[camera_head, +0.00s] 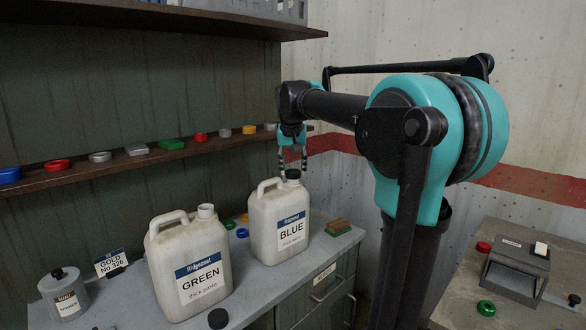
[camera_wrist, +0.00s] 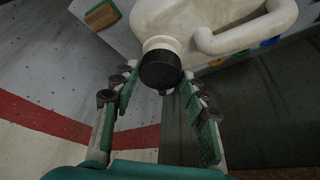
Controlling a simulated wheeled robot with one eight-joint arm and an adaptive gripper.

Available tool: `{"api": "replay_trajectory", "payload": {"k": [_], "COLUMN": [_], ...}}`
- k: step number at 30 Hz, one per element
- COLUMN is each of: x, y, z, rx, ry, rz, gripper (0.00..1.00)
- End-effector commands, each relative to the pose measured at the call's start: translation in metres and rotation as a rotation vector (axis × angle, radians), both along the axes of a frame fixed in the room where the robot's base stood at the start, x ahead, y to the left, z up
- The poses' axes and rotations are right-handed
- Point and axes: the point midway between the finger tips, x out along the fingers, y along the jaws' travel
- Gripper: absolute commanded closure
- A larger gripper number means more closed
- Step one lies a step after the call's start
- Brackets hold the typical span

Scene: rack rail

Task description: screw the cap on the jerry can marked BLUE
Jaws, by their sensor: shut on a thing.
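The jerry can marked BLUE (camera_head: 278,222) stands upright on the grey bench, off-white with a handle at its left. It also shows in the wrist view (camera_wrist: 215,15). A black cap (camera_head: 292,174) sits at its neck, seen from above in the wrist view (camera_wrist: 160,69). Whether its thread is engaged cannot be seen. My gripper (camera_head: 292,160) is right above the neck, with its fingers (camera_wrist: 158,80) on either side of the cap, shut on it. The jerry can marked GREEN (camera_head: 190,262) stands to the left with a bare white neck.
Another black cap (camera_head: 218,318) lies at the bench's front edge. A small round container (camera_head: 64,295) and a GOLD sign (camera_head: 109,263) stand at the left. A shelf of coloured lids (camera_head: 100,172) runs behind. A second bench (camera_head: 465,305) is at right.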

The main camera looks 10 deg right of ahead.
Motion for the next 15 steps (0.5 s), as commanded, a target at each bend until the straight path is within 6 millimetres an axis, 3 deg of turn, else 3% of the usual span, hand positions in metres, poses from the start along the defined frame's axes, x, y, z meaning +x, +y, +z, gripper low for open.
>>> {"api": "replay_trajectory", "payload": {"k": [15], "x": [0.0001], "y": [0.0000], "z": [-0.0072], "rx": [0.000], "ry": [0.000], "rz": [0.000], "gripper": [0.71]}}
